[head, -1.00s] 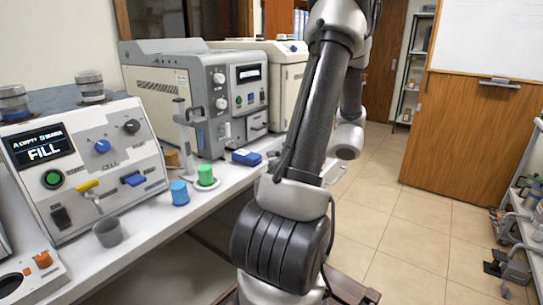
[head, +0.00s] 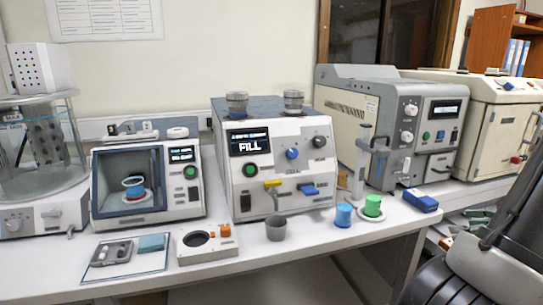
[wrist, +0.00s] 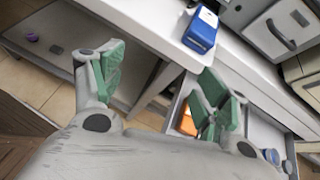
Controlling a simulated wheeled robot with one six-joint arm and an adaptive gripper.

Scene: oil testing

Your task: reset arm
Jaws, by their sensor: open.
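My gripper (wrist: 158,84) shows in the wrist view with its two green-padded fingers wide apart and nothing between them. It hangs in front of the bench edge, over an open drawer (wrist: 258,133) with an orange item (wrist: 187,122) in it. A blue box (wrist: 201,30) lies on the bench beyond the fingers; it also shows in the head view (head: 421,200).
A grey instrument (head: 385,120) stands behind. Tiled floor (wrist: 35,85) is clear at left in the wrist view.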

